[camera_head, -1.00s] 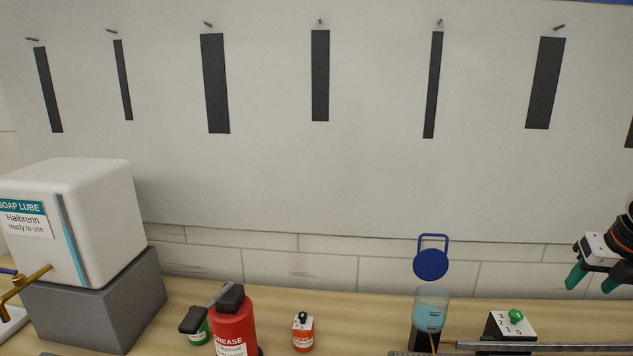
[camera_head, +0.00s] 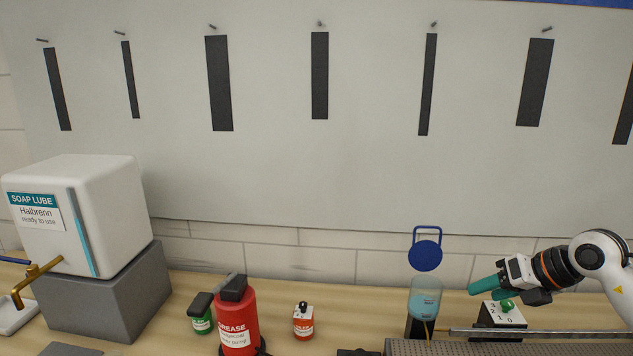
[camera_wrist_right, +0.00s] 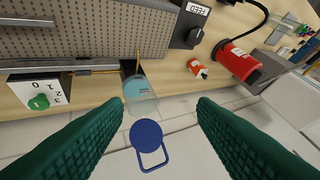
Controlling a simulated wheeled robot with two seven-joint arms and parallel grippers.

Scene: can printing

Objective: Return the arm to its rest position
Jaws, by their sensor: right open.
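My right gripper (camera_head: 486,290) is at the right of the head view, with its green fingers pointing left, above the numbered switch box. Its jaws are open and empty. In the right wrist view its two green fingers (camera_wrist_right: 150,125) stand wide apart, with the blue disc with a handle (camera_wrist_right: 146,134) and the clear cup with light-blue liquid (camera_wrist_right: 139,92) seen between and beyond them. My left gripper is not in view.
The cup (camera_head: 425,298) stands left of my right gripper, under the blue disc (camera_head: 425,255). The switch box (camera_head: 500,314) with a green knob and a metal rod (camera_head: 560,333) lie below. A red grease bottle (camera_head: 238,318), small orange bottle (camera_head: 303,322) and soap dispenser (camera_head: 110,215) stand left.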

